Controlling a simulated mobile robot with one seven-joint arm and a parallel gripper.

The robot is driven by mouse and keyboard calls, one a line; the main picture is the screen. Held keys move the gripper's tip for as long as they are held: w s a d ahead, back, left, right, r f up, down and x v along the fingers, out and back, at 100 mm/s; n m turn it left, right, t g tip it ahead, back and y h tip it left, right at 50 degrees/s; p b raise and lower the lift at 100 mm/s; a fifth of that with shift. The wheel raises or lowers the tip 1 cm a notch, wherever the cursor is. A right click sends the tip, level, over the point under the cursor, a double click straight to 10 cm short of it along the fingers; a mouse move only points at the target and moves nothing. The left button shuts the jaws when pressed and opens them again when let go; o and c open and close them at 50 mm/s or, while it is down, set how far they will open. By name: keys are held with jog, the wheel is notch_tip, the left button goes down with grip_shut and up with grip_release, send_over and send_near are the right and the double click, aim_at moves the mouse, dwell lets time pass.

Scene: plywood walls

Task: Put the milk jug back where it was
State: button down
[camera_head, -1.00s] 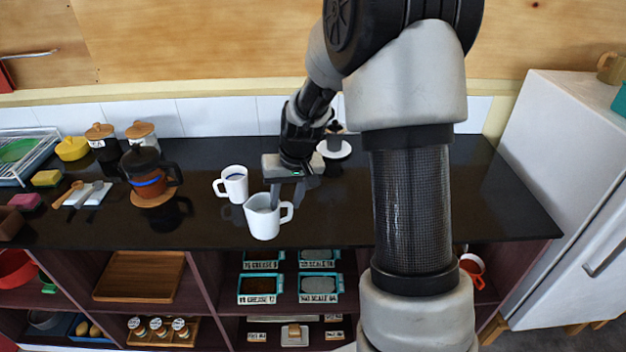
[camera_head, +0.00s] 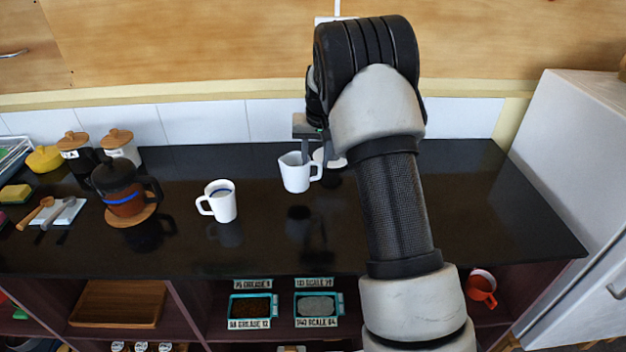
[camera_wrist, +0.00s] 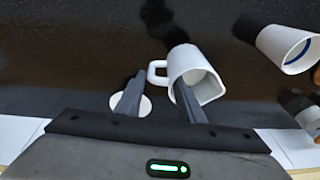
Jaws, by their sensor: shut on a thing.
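The white milk jug (camera_head: 294,173) hangs above the counter in the head view, its handle to the right and its dark reflection well below it. My gripper (camera_head: 311,155) is shut on it from above. In the wrist view the jug (camera_wrist: 188,62) is tilted in the picture, with one finger of my gripper (camera_wrist: 156,98) inside its mouth and the other outside, on the handle side. The exact contact is hidden. A white saucer (camera_head: 328,156) lies behind the jug, mostly hidden by jug and arm; part of it shows under the outer finger in the wrist view (camera_wrist: 144,106).
A white mug with a blue inner line (camera_head: 218,203) stands left of the jug. Further left are a coffee press (camera_head: 120,190) on a wooden coaster and lidded jars (camera_head: 120,148). The black counter (camera_head: 450,220) is clear at right. A white fridge (camera_head: 580,150) bounds the right.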

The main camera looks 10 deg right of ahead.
jog(key=shift+s+x, duration=0.2)
jog(key=shift+x, duration=0.7)
jog(key=shift+s+x, duration=0.25)
jog(key=shift+x, duration=0.65)
jog(key=shift+s+x, duration=0.2)
jog(key=shift+x, duration=0.65)
jog(key=shift+f, duration=0.2)
jog(key=shift+f, duration=0.15)
jog(key=c, duration=1.2)
grip_release()
